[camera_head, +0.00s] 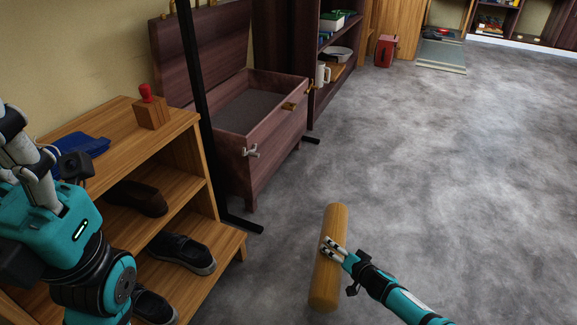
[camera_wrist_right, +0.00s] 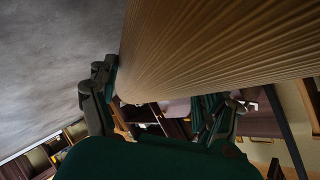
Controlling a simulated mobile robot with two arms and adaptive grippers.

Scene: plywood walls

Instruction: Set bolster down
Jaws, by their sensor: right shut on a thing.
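The bolster (camera_head: 328,275) is a long tan cylinder with a wood-like grain. In the head view it is at the lower middle, over the grey floor; I cannot tell its height above the floor. My right gripper (camera_head: 333,247) is shut on it near its middle, coming in from the lower right. In the right wrist view the bolster (camera_wrist_right: 215,45) fills the upper part as a ribbed brown surface between the fingers. My left gripper (camera_head: 30,165) is at the left edge, beside the shoe rack; its fingertips are unclear.
A wooden shoe rack (camera_head: 185,128) with dark shoes, a blue cloth (camera_head: 85,145) and a red-topped block (camera_head: 150,110) stands at left. An open dark wooden chest (camera_head: 255,155) and a black pole (camera_head: 195,90) stand behind. Carpet at right is clear.

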